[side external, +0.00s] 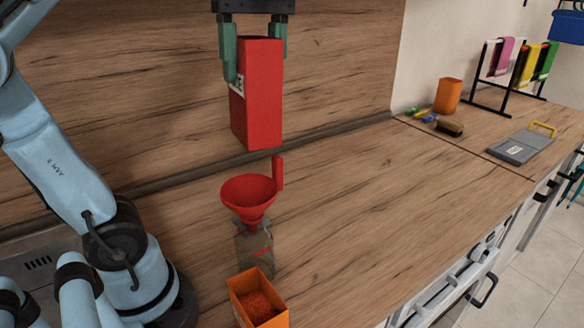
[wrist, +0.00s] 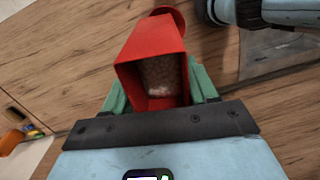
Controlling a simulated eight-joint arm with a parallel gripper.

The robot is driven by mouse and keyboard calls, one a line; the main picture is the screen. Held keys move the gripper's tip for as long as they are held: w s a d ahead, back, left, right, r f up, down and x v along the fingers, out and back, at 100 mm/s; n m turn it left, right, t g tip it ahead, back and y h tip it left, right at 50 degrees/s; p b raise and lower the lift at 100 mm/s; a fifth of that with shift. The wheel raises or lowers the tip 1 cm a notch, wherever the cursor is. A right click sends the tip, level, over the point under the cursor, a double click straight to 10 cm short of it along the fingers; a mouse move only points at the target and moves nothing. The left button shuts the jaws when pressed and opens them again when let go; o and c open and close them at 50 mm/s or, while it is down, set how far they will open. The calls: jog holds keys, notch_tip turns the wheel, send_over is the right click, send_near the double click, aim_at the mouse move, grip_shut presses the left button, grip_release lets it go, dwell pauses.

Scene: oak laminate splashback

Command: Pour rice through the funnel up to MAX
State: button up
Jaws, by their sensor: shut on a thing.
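My gripper (side external: 255,66) is shut on a tall red box (side external: 262,105) and holds it nearly upright in the air above the funnel. In the wrist view the red box (wrist: 148,48) is open at the top, with pale grains low inside it. The green fingers of my gripper (wrist: 158,88) press its two sides. A red funnel (side external: 248,194) with an upright handle sits in the neck of a clear bottle (side external: 254,247) with a red mark. The funnel's rim (wrist: 170,13) shows past the box. The level inside the bottle is hard to tell.
An orange open box (side external: 244,292) with reddish contents stands in front of the bottle. At the back right are an orange cup (side external: 447,96), a sponge (side external: 450,127), a grey board (side external: 520,147) and a cloth rack (side external: 480,75). The counter right of the bottle is clear.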

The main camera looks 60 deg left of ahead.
aim_at(273, 39)
jog(key=d+n, duration=0.1)
jog(key=n, duration=0.2)
jog(key=shift+w+d+r, duration=0.1)
jog(key=shift+w+d, duration=0.15)
jog(key=shift+d, duration=0.1)
jog(key=d+n, duration=0.1)
jog(key=n, duration=0.1)
jog(key=d+n, duration=0.1)
jog(key=n, duration=0.1)
jog(key=shift+w+d+r+n+h, duration=0.1)
jog(key=shift+w+d+n+h, duration=0.1)
jog(key=shift+n+h, duration=0.15)
jog(key=d+n, duration=0.1)
jog(key=n, duration=0.1)
jog(key=d+f+n+t+h, duration=0.1)
jog(key=n, duration=0.1)
jog(key=d+f+n, duration=0.1)
jog(key=n, duration=0.1)
jog(key=shift+w+d+f+n+t+h, duration=0.1)
jog(key=shift+w+d+n+t+h, duration=0.1)
jog(key=shift+d+n+t+h, duration=0.2)
jog(key=shift+f, duration=0.2)
jog(key=shift+f+t+h, duration=0.3)
jog(key=shift+f+h, duration=0.45)
jog(key=shift+f, duration=1.2)
jog(key=shift+f, duration=0.15)
